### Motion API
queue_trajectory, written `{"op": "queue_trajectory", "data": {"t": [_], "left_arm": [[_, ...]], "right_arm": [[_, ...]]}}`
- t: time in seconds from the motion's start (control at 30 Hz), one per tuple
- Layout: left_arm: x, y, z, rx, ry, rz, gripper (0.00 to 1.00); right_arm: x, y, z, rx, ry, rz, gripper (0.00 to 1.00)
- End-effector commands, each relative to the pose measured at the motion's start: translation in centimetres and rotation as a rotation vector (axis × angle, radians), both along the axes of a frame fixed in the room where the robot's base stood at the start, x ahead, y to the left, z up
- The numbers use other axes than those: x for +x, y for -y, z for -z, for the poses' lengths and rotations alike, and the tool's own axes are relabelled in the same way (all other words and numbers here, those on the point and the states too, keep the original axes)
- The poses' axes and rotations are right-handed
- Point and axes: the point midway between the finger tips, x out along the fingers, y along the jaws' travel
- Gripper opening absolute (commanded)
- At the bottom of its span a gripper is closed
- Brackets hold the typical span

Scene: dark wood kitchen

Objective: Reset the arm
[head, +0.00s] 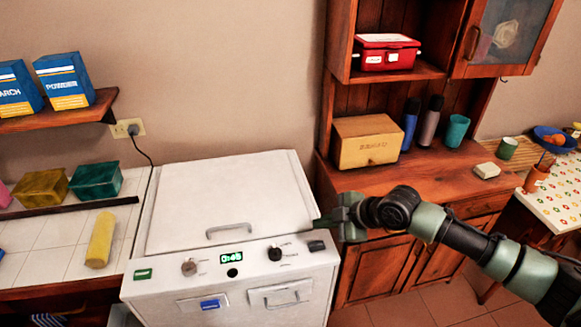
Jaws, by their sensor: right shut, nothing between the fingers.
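My right arm comes in from the lower right. Its green and black right gripper (328,222) is shut and empty, pointing left. In the picture it lies over the right front corner of the white appliance (190,215); whether it touches cannot be told. The appliance's lid is closed, with a handle (229,230) on it. Its front panel has a green-lit display (231,258) and knobs. My left gripper is not in view.
A tiled counter (60,235) with colored blocks and a yellow bar (101,240) is at left. A wooden cabinet (400,190) with a bread box (367,142), cups and a red box (386,52) stands behind my arm. A table (555,195) is at right. Some floor shows below.

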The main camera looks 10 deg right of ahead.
Motion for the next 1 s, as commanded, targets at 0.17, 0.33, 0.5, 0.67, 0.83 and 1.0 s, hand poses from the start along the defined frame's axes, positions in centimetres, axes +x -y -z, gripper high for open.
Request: {"op": "queue_trajectory", "data": {"t": [0.17, 0.33, 0.5, 0.67, 0.83, 1.0], "left_arm": [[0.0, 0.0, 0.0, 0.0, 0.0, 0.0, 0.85], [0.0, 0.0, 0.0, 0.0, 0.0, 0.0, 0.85], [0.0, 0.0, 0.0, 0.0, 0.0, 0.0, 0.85], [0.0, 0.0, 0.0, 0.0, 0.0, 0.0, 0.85], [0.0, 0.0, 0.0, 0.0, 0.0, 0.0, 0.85], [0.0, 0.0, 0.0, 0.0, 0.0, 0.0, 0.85]], "right_arm": [[-1.4, -1.7, 1.0, 0.013, -0.026, -0.009, 0.0], [-7.6, -7.4, 4.1, 0.067, -0.142, 0.012, 0.0], [-14.3, -10.3, 5.8, 0.139, -0.277, 0.198, 0.0], [-19.1, -8.5, 6.7, 0.185, -0.394, 0.487, 0.0], [-23.0, -5.1, 7.5, 0.194, -0.481, 0.751, 0.0], [-26.6, -1.7, 8.1, 0.185, -0.545, 0.976, 0.0]]}}
